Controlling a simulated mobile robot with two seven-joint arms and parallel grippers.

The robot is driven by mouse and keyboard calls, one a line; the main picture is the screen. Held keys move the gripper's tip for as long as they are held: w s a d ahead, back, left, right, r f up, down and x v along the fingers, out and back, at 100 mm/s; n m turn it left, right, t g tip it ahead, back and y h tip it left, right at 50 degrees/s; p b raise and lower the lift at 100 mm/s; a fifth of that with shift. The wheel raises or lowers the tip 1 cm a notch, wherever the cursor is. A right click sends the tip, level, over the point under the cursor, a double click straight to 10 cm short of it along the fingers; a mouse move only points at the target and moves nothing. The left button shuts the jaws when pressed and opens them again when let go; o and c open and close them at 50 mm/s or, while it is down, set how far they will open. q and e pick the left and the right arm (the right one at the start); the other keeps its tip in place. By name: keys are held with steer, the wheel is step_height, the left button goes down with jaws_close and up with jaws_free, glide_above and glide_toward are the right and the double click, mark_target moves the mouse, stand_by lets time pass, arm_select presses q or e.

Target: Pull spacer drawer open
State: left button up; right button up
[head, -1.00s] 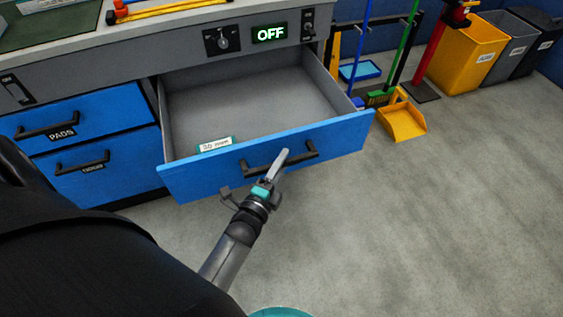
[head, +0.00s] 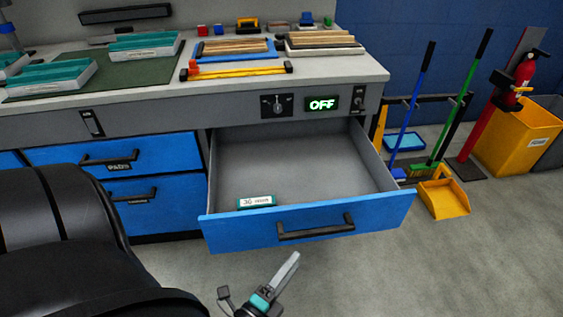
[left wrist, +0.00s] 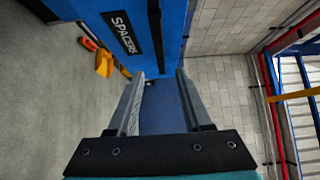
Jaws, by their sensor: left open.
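The spacer drawer (head: 310,228) stands pulled out from under the bench, with a blue front and a black bar handle (head: 316,232). A small block with a "30" label (head: 256,202) lies inside, near the front left. In the left wrist view the drawer front (left wrist: 178,30) carries a "SPACERS" label (left wrist: 122,33) beside its handle (left wrist: 155,38). My left gripper (head: 285,272) is open and empty, below and apart from the handle. Its two parallel fingers (left wrist: 158,88) show with a gap between them. My right gripper is not in view.
Two closed blue drawers, the upper marked "PADS" (head: 120,153), sit to the left. The bench top (head: 335,68) holds trays and blocks. A yellow dustpan (head: 444,198), brooms and a yellow bin (head: 520,140) stand at right.

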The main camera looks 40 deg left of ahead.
arm_select(q)
steer(key=s, duration=0.3)
steer(key=shift+s+d, duration=0.15)
steer(key=shift+s, duration=0.15)
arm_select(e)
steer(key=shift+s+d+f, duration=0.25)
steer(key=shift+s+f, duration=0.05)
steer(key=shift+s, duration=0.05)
arm_select(q)
step_height(320, 180, down, 14)
steer(key=s+d+f+n+g+h+p, duration=0.1)
steer(key=s+d+n+g+h+p, duration=0.15)
steer(key=n+g, duration=0.5)
steer(key=s+a+f+n+g, duration=0.2)
steer(key=s+f+n+g, duration=0.1)
steer(key=s, duration=0.4)
steer(key=s+a+f+n+g+y+p, duration=0.1)
steer(key=s+a+f+n+g, duration=0.1)
steer(key=s+f+n+g, duration=0.2)
step_height(320, 180, down, 2)
steer(key=s+g, duration=0.1)
steer(key=s, duration=0.1)
steer(key=shift+s+a+p, duration=0.2)
steer(key=shift+s+p, duration=0.1)
steer(key=shift+s, duration=0.05)
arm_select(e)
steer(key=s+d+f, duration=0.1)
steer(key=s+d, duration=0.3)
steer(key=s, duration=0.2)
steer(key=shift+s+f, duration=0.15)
